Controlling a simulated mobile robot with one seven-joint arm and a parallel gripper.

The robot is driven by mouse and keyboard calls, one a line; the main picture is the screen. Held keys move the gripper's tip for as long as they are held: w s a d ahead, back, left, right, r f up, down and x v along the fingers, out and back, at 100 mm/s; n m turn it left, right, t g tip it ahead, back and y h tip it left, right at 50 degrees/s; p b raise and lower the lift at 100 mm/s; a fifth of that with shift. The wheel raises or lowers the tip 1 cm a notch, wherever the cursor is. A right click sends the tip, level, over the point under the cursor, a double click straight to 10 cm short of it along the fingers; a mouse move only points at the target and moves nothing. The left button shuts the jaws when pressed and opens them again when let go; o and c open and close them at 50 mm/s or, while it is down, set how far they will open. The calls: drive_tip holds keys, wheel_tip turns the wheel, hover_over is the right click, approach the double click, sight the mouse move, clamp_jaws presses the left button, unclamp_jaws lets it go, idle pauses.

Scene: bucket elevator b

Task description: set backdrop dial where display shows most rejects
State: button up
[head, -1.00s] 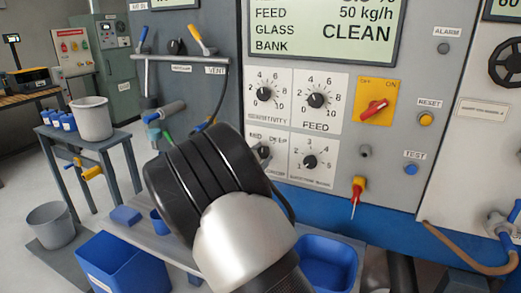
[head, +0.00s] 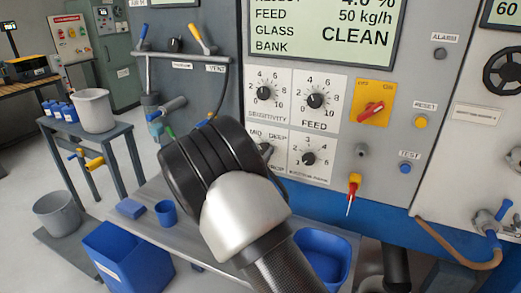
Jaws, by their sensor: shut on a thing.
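The backdrop dial (head: 267,151) is on the grey panel, on a white plate marked MID and DEEP. My black and silver arm end covers most of it. My gripper (head: 258,148) is at this dial and shut on it; its fingers are mostly hidden behind my wrist. The dial's exact pointer direction is hidden. The display (head: 322,30) above shows a cropped reject line that seems to read 4.0 %, then FEED 50 kg/h and GLASS BANK CLEAN.
Sensitivity (head: 264,93) and feed (head: 316,100) dials sit above, and another numbered dial (head: 308,158) is to the right. A red switch (head: 370,112) on a yellow plate is farther right. A grey bench (head: 190,237) with blue containers stands below.

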idle(0.4)
drive_tip(key=o, duration=1)
drive_tip(key=shift+o, duration=0.2)
drive_tip(key=v, duration=1.7)
drive_tip(key=shift+s, duration=0.25)
drive_tip(key=shift+a, duration=0.1)
